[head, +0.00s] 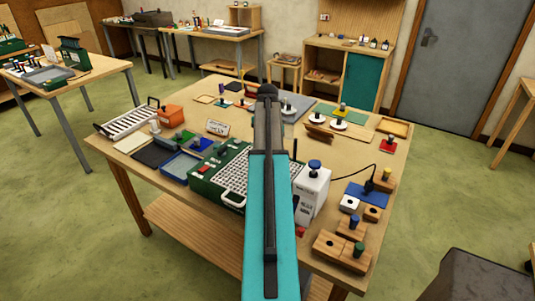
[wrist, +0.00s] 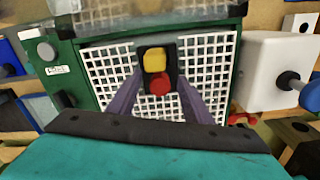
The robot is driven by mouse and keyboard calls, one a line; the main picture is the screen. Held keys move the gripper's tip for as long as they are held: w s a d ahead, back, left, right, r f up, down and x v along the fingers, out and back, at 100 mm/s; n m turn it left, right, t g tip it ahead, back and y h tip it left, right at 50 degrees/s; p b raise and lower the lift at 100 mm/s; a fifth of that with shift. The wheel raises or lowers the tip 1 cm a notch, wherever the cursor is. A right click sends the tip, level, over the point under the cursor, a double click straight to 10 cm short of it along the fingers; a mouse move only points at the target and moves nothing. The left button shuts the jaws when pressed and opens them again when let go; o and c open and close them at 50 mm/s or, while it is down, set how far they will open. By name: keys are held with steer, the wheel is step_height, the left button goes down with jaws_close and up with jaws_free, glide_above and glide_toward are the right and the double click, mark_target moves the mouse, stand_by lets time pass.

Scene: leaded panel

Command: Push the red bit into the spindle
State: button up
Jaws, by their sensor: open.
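A green machine with a white grid top (head: 234,170) stands on the table, partly behind my arm. It also fills the middle of the wrist view (wrist: 62,75). My gripper (wrist: 158,76) is open above the grid, its two purple fingers apart; in the head view my arm hides it. Between the fingers, in the wrist view, is a dark block with a yellow piece (wrist: 154,59) and a round red piece (wrist: 159,85). I cannot tell whether the red piece is the red bit, or whether the fingers touch it. No spindle can be made out.
A white box (head: 312,185) with a blue knob stands right of the machine. Wooden blocks (head: 329,247) lie near the right front edge. A blue tray (head: 180,166) and an orange box (head: 171,116) are at left. The table's far middle has bare room.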

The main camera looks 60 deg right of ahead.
steer(key=shift+r, duration=0.2)
step_height(320, 180, up, 13)
steer(key=b, duration=0.4)
steer(key=shift+r+b, duration=0.2)
steer(key=shift+b, duration=0.1)
stand_by(1.0)
